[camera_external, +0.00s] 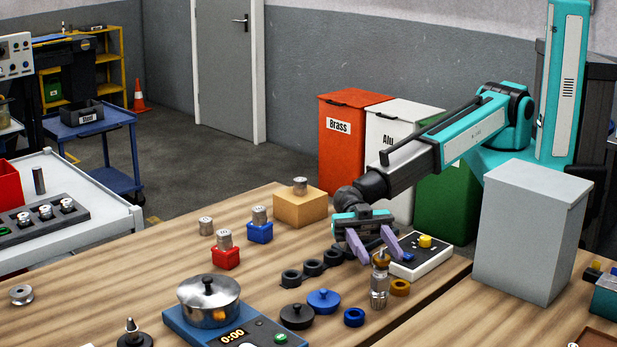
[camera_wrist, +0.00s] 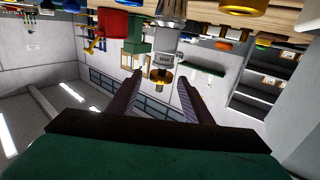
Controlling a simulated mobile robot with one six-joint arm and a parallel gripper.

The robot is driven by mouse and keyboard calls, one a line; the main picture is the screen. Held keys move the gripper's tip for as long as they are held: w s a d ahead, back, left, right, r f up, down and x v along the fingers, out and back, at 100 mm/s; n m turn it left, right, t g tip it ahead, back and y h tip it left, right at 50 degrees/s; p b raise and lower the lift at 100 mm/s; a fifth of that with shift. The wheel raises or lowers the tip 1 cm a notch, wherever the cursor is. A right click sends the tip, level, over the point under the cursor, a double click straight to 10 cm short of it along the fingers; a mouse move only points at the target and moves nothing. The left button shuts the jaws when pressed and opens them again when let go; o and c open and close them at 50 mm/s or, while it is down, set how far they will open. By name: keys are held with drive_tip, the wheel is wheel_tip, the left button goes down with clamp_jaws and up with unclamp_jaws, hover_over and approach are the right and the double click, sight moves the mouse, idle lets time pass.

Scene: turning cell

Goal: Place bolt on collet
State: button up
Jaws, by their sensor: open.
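A silver, knurled upright metal piece (camera_external: 379,292), which looks like the collet, stands on the wooden table. A brass-coloured part (camera_external: 381,259), probably the bolt, sits upright at its top. My gripper (camera_external: 369,255) is open, its two purple fingers reaching down beside the brass part. In the wrist view, which looks upside down, the silver piece (camera_wrist: 166,59) and brass part (camera_wrist: 161,76) appear between the spread fingertips (camera_wrist: 159,77). I cannot tell whether either finger touches the brass part.
A white box with yellow and blue buttons (camera_external: 432,260) lies close behind. Black rings (camera_external: 313,267), a brass ring (camera_external: 400,287), a blue ring (camera_external: 354,317) and knobbed lids (camera_external: 324,300) surround the piece. A grey box (camera_external: 530,235) stands right; a pot (camera_external: 208,300) stands left.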

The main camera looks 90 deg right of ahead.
drive_tip(key=shift+d, duration=0.8)
wheel_tip(320, 180, up, 7)
drive_tip(key=b, duration=0.1)
drive_tip(key=shift+a+b, duration=0.2)
drive_tip(key=shift+b, duration=0.15)
drive_tip(key=shift+w, duration=0.1)
